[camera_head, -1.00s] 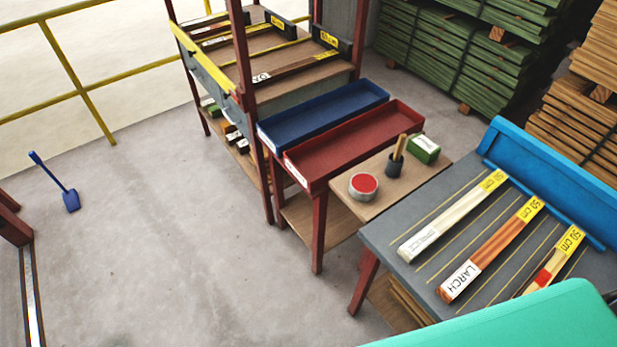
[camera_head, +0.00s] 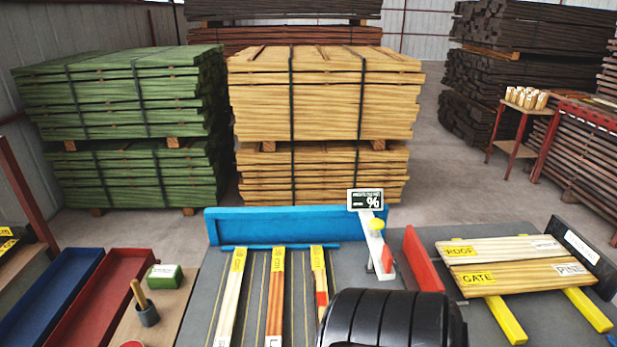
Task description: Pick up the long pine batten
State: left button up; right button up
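On the grey table (camera_head: 205,318), several battens lie side by side: a pale one (camera_head: 231,300) with a yellow end label, an orange-brown one (camera_head: 275,298), and a pale one with a red patch (camera_head: 319,278). Their near ends run toward the bottom edge or a dark shape, so full lengths are hidden. At the right, a pale board labelled GATE and PINE (camera_head: 525,277) lies across yellow bars, in front of a board labelled ROOF (camera_head: 505,246). I cannot tell which piece is the long pine batten.
A black ribbed shape (camera_head: 385,325) covers the table's near middle. A blue backstop (camera_head: 285,228), a small meter (camera_head: 366,200) and a red bar (camera_head: 421,262) stand on the table. Blue (camera_head: 48,300) and red (camera_head: 120,262) trays lie left. Timber stacks (camera_head: 325,95) stand behind.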

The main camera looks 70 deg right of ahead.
aim_at(321, 294)
jog(key=z, duration=2.25)
